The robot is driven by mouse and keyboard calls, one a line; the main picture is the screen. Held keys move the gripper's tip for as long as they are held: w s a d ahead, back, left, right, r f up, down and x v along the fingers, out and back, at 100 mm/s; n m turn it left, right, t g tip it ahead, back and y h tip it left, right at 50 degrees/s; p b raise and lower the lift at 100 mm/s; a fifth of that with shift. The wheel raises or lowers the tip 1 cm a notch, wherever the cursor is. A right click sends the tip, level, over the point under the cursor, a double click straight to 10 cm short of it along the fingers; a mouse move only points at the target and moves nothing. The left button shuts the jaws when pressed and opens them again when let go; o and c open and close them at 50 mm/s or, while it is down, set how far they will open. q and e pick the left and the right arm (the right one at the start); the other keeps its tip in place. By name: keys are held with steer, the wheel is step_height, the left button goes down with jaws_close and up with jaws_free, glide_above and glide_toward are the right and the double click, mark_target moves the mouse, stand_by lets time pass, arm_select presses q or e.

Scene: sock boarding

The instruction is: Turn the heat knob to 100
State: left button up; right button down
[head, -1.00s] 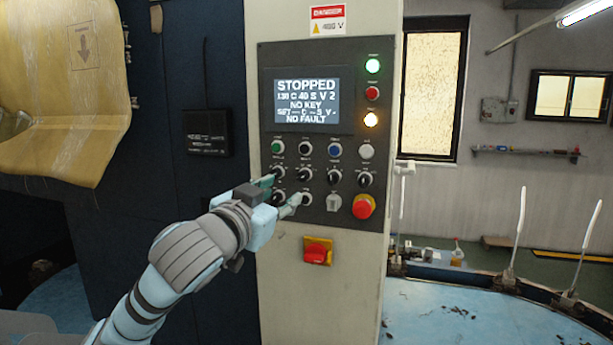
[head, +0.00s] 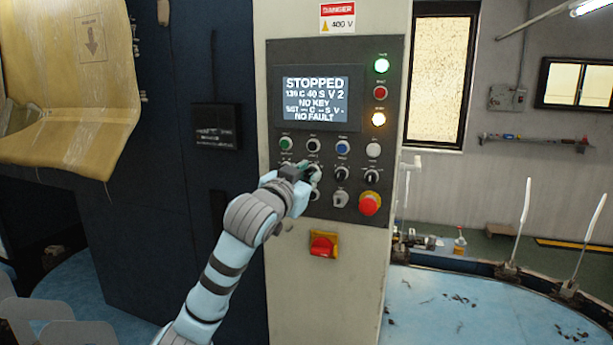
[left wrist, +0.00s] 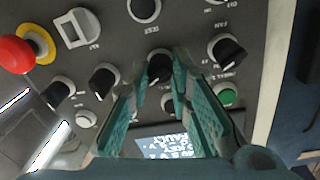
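A dark control panel (head: 392,100) is mounted on a pale cabinet column. Its display (head: 315,98) reads STOPPED and what looks like 139 C 40 S V 2. My left gripper (head: 312,172) is at the second knob from the left in the middle knob row, partly hiding it. In the left wrist view, the teal fingertips stand close on both sides of this black knob (left wrist: 160,67) and appear to hold it. Its label is too blurred to confirm it is the heat knob. My right gripper is not in view.
Other knobs (head: 342,174) sit close beside. A row of buttons including a blue one (head: 343,147) is above. A key switch (head: 340,199) and a red emergency stop (head: 369,204) are below right, with a red rotary switch (head: 322,244) lower down.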

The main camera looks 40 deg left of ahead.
arm_select(q)
jaws_close()
steer(key=n+b, duration=0.2)
steer(key=n, duration=0.4)
steer(key=n+b, duration=0.3)
steer(key=n, duration=0.4)
steer(key=shift+y+b, duration=0.3)
steer(key=shift+b, duration=0.05)
steer(key=n+b, duration=0.4)
steer(key=n, duration=0.2)
steer(key=shift+f+n+y, duration=0.1)
steer(key=shift+n+y, duration=0.2)
steer(key=n+b, duration=0.3)
steer(key=shift+n, duration=0.4)
steer(key=shift+n+b, duration=0.3)
steer(key=shift+n, duration=0.3)
steer(key=shift+r, duration=0.2)
